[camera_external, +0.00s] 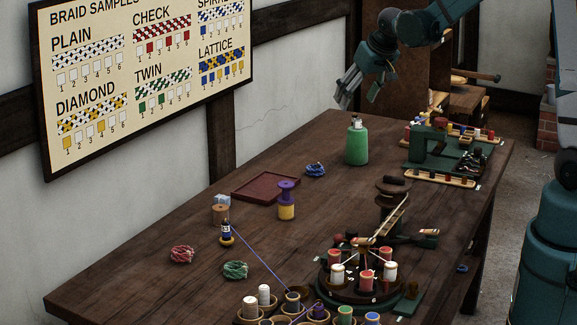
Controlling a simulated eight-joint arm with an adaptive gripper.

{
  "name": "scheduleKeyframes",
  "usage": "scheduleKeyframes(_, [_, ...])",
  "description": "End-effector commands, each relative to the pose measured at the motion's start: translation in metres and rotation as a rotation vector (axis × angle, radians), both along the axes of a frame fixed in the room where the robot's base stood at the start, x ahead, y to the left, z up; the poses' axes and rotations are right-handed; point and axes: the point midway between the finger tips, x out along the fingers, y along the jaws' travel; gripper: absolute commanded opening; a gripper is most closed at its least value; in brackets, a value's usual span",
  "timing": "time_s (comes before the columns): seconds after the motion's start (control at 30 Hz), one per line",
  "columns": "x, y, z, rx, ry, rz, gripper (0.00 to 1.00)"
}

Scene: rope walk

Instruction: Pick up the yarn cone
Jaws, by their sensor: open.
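A green upright object (357,146) with a narrow pale top stands on the wooden table near its far left edge. It looks like the yarn cone, though its small top is hard to make out. My gripper (357,94) is open and points down, just above and slightly left of its top. There appears to be a gap between the fingers and the cone. Nothing shows between the fingers.
A dark red tray (266,186) and a blue yarn bundle (316,170) lie nearby. A purple and yellow spool (286,208) stands beside the tray. A green machine (428,147) is to the right. A round braiding stand (362,285) with bobbins fills the front.

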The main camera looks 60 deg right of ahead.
Motion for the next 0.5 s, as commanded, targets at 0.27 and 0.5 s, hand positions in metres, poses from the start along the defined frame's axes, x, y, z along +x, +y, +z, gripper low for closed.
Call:
scheduleKeyframes(0.27, [0.022,-0.056,-0.038,0.004,0.008,-0.072,0.61])
scheduleKeyframes(0.5, [0.036,-0.105,-0.074,0.007,0.014,-0.133,0.61])
